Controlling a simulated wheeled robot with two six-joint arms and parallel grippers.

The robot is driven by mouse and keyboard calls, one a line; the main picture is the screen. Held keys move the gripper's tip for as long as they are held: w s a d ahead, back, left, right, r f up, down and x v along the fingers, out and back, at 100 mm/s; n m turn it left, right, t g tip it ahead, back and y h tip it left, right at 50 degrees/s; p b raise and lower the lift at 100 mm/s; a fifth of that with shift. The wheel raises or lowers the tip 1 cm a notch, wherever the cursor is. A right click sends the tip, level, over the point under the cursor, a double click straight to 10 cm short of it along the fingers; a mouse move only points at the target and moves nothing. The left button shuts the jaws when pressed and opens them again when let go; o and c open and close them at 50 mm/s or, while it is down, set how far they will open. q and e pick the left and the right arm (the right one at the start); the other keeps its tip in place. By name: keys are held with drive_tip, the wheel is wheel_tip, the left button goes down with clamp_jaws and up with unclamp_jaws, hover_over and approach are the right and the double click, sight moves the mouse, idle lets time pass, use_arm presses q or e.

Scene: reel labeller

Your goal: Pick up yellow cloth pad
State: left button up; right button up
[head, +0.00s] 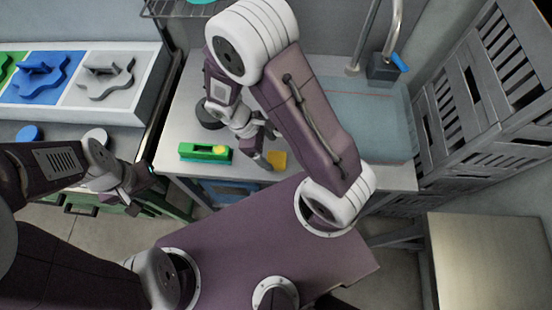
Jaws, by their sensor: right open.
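The yellow cloth pad (277,159) lies flat on the light worktop, near its front edge. My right gripper (268,148) reaches down over the worktop. It is open, with its fingers just left of and above the pad in the picture, and one fingertip is close to the pad's left edge. I cannot tell whether it touches the pad. My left gripper (143,189) hangs over the gap left of the worktop, away from the pad. Whether its jaws are open is unclear.
A pale blue basin (375,125) with a tap fills the right. Grey crates (490,80) stand at the far right. A tray with blue and grey shapes (138,100) is at left.

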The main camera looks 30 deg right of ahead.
sight(276, 159)
drive_tip(key=x, duration=0.5)
drive_tip(key=shift+a, duration=0.15)
drive_tip(key=c, duration=1.5)
drive_tip(key=shift+o, duration=0.2)
